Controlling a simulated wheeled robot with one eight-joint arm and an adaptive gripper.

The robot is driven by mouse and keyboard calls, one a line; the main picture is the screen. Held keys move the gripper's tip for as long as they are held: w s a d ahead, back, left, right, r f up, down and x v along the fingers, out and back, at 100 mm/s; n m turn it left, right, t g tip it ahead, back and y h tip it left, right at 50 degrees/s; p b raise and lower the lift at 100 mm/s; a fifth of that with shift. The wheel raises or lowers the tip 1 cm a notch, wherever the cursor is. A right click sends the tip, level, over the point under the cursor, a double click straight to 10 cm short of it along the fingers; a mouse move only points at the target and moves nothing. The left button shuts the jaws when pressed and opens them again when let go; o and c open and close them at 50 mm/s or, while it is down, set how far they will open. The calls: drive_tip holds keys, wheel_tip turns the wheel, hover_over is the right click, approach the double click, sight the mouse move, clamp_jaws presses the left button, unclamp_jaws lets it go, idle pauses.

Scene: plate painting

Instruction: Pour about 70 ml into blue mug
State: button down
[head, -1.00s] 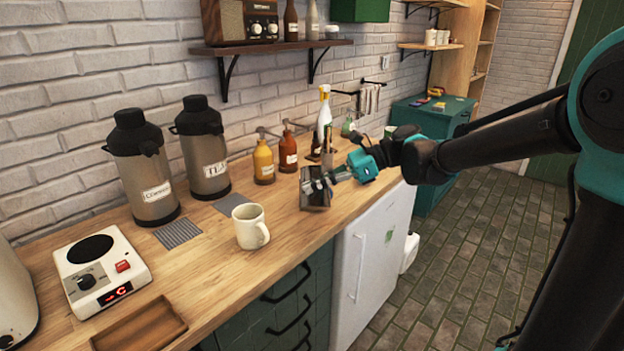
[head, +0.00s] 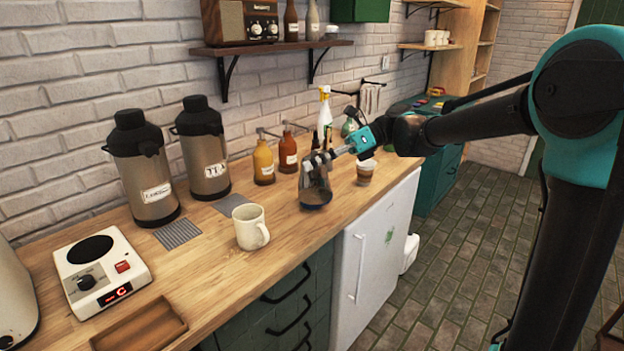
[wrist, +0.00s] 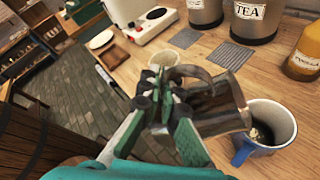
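My gripper (wrist: 165,95) is shut on the handle of a shiny metal pitcher (wrist: 218,105). The pitcher is tilted, its mouth side close to the rim of the blue mug (wrist: 290,132) in the wrist view. The mug stands upright on the counter at the right, with something dark inside; I cannot tell how full it is. No clear stream of liquid shows.
Amber (head: 263,162) and red-brown (head: 288,152) bottles stand behind. Two urns (head: 145,170) and a hot plate (head: 100,270) are on the left.

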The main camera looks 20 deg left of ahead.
sight(313, 152)
drive_tip(key=shift+w+a+m+g, duration=0.2)
drive_tip(key=shift+w+m+g, duration=0.2)
drive_tip(key=shift+w+m, duration=0.15)
drive_tip(key=shift+w+r, duration=0.1)
drive_tip(key=shift+w+a+r+m+g, duration=0.2)
drive_tip(key=shift+w+a+r+m, duration=0.05)
drive_tip(key=shift+w, duration=0.35)
drive_tip(key=shift+w+a+r+m+g, duration=0.2)
drive_tip(key=shift+w+a+r, duration=0.05)
drive_tip(key=shift+w, duration=0.3)
idle(1.4)
drive_tip(key=shift+r, duration=0.15)
idle(0.6)
drive_tip(key=shift+n+t, duration=0.5)
drive_tip(key=shift+n, duration=0.1)
drive_tip(key=s, duration=0.1)
drive_tip(key=s+d+f, duration=0.1)
drive_tip(key=s, duration=0.1)
drive_tip(key=shift+s+d+f, duration=0.15)
drive_tip(key=shift+s+f, duration=0.15)
drive_tip(key=shift+s, duration=0.05)
drive_tip(key=shift+s+d+n+t, duration=0.1)
drive_tip(key=shift+s+n+t, duration=0.3)
drive_tip(key=shift+n, duration=0.1)
drive_tip(key=shift+s+d+f+n+t, duration=0.1)
drive_tip(key=shift+s+f+n+t, duration=0.15)
drive_tip(key=shift+f, duration=0.15)
drive_tip(key=shift+s+d+f+n+t, duration=0.1)
drive_tip(key=shift+f+n+t, duration=0.15)
drive_tip(key=shift+f, duration=0.15)
